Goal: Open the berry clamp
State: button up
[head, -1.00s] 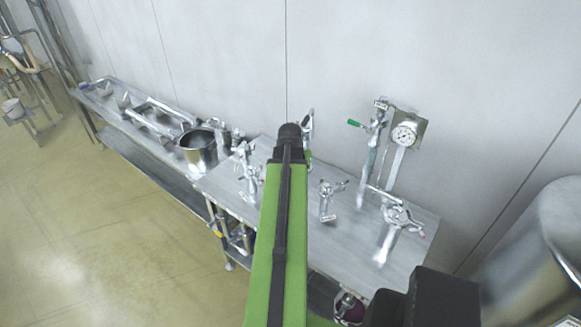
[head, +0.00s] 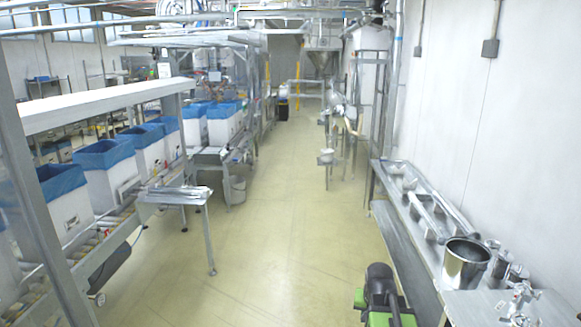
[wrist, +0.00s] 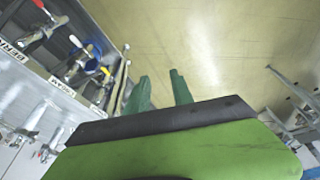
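In the wrist view, a label (wrist: 14,49) that seems to start with "BERR" is on a shelf edge at the upper left, cut off by the frame. A metal clamp-like fitting (wrist: 44,33) stands just beside it; I cannot tell whether it is open or shut. My gripper (wrist: 160,76) points out over the floor with its two green fingers apart and nothing between them. It is to the right of the labelled shelf and not touching the fitting.
More fittings (wrist: 82,55) stand by a second label (wrist: 62,87), perhaps "STEAM". In the head view, a steel bench (head: 405,245) with a pot (head: 465,263) runs along the right wall. Blue-lined boxes (head: 103,190) line a conveyor at left. The aisle between is clear.

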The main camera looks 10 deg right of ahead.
jog(key=s+a+f+n+g+b, duration=0.1)
jog(key=s+a+f+n, duration=0.1)
jog(key=a, duration=0.8)
jog(key=s+a+f+n+g+y+b, duration=0.1)
jog(key=s+a+f+n+b, duration=0.1)
jog(key=a, duration=0.9)
notch_tip(320, 180, down, 2)
jog(key=shift+s+a+f+n+g+y+b, duration=0.1)
jog(key=shift+s+a+n+g+y+b, duration=0.2)
jog(key=shift+n, duration=0.4)
jog(key=shift+s+d, duration=0.2)
jog(key=shift+s, duration=0.2)
jog(key=shift+w, duration=0.1)
grip_shut()
